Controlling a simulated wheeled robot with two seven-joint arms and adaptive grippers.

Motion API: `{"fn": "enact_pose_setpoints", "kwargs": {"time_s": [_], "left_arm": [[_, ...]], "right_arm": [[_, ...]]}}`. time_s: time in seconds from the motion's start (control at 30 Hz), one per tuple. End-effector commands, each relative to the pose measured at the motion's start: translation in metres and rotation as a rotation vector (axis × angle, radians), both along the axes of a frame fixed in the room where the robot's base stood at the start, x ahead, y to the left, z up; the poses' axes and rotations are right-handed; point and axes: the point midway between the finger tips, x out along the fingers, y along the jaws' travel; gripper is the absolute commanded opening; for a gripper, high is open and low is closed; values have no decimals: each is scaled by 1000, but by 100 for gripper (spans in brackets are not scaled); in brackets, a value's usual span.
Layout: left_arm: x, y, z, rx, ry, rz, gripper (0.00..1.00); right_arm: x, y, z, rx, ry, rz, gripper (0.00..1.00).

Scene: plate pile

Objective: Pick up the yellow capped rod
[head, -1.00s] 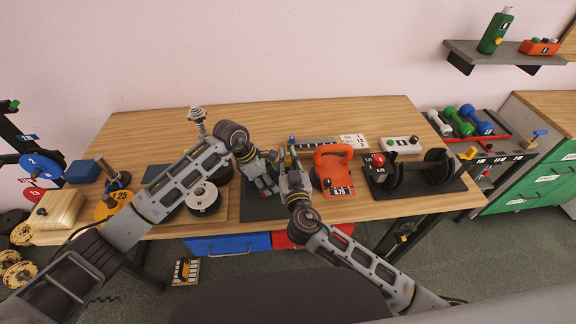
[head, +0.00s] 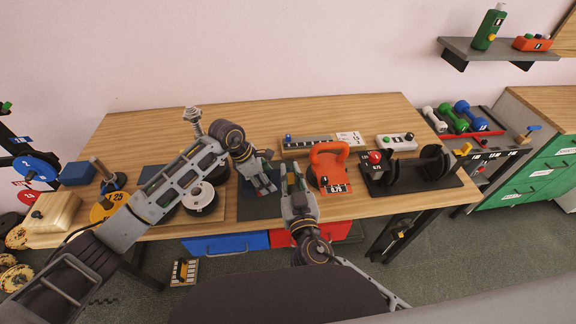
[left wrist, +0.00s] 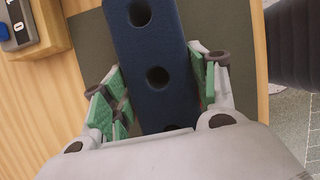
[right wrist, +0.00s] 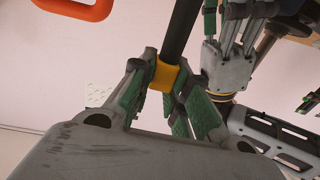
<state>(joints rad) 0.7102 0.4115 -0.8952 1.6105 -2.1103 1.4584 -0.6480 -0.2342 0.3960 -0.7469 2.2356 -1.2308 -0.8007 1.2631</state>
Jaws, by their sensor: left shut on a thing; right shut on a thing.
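The yellow capped rod is a dark shaft (right wrist: 182,30) with a yellow cap (right wrist: 163,76); in the right wrist view the cap sits between the fingers of my right gripper (right wrist: 160,92), which is shut on it. In the head view my right gripper (head: 291,180) is over the front middle of the table, and the rod is hard to make out there. My left gripper (left wrist: 160,90) is shut on a navy block with round holes (left wrist: 157,50), over a dark mat (left wrist: 235,30). It is close beside the right gripper. The rod's far end is out of the right wrist view.
An orange kettlebell (head: 328,160) stands just right of my right gripper. A dark dumbbell (head: 435,158) lies on a stand further right. Weight plates (head: 199,196) lie to the left.

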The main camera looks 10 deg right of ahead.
Motion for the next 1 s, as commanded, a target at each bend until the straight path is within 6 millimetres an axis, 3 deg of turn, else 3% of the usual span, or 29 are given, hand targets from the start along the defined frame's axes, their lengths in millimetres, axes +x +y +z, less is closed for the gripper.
{"fn": "enact_pose_setpoints", "kwargs": {"time_s": [0.6, 1.0], "left_arm": [[0, 0, 1, -2, -1, -1, 29], [0, 0, 1, -2, -1, -1, 29]], "right_arm": [[-73, -5, 0, -1, 2, 0, 0], [-87, -6, 1, -1, -1, 0, 0]]}}
